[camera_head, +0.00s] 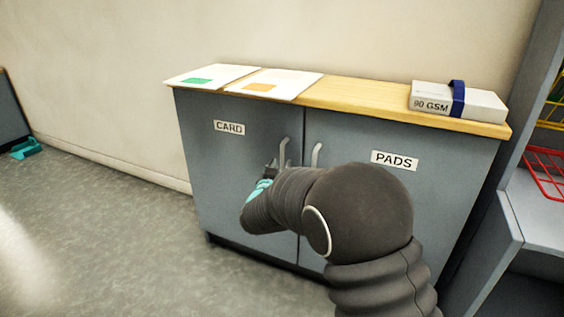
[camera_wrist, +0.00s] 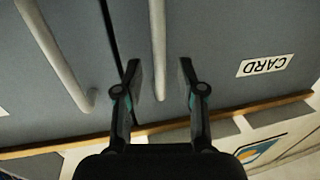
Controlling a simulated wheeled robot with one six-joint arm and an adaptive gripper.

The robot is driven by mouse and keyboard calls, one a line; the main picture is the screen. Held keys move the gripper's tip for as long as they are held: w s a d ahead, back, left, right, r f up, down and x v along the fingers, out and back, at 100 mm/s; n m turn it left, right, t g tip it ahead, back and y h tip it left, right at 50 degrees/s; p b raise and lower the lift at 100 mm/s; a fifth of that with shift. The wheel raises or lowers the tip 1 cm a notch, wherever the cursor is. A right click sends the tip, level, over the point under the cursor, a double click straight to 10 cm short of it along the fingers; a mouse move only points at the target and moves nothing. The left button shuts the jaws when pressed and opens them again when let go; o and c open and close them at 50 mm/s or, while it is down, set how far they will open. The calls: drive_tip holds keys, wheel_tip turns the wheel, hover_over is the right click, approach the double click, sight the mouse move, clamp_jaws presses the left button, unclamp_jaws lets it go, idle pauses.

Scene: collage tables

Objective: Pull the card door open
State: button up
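The card door (camera_head: 235,160) is the grey left door of the cabinet and is shut; its white CARD label (camera_head: 229,128) also shows upside down in the wrist view (camera_wrist: 265,65). Its pale bar handle (camera_head: 284,150) is near the right edge of the door. My gripper (camera_head: 271,170) is at this handle, partly hidden by my arm. In the wrist view, my gripper (camera_wrist: 160,78) is open, with one finger on each side of the card door handle (camera_wrist: 158,45). Gaps show between the handle and both fingers.
The PADS door (camera_head: 430,190) with its own handle (camera_head: 317,154) is beside the card door, also shut. Paper sheets (camera_head: 285,82) and a 90 GSM pack (camera_head: 475,101) lie on the wooden top (camera_head: 360,95). Open floor (camera_head: 120,230) lies to the left. A shelf (camera_head: 525,220) stands at right.

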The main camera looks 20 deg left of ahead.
sight(282, 162)
drive_tip(key=shift+w+a, duration=0.2)
drive_tip(key=shift+w, duration=1.45)
clamp_jaws()
